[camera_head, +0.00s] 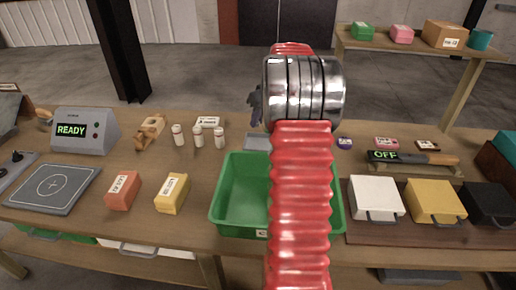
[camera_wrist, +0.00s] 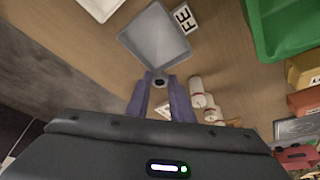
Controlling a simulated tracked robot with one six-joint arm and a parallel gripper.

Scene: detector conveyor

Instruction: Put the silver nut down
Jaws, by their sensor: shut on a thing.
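My gripper (camera_wrist: 161,86) shows in the wrist view with its two purple fingers shut on a small dark metallic piece, the silver nut (camera_wrist: 159,82). The nut is held at the fingertips, above the table and close to the near edge of a shallow grey tray (camera_wrist: 155,35) in the picture. I cannot tell how high above it the nut is. In the head view my gripper (camera_head: 255,107) is mostly hidden behind my red and silver arm, and the nut cannot be made out. The grey tray (camera_head: 256,142) shows just left of my arm there.
A green bin (camera_head: 240,191) stands in front of the tray, partly behind my arm. Several white bottles (camera_head: 198,137) stand left of the tray. A red box (camera_head: 122,191), a yellow box (camera_head: 172,194) and a READY device (camera_head: 85,131) are farther left. White, yellow and black containers (camera_head: 435,202) stand right.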

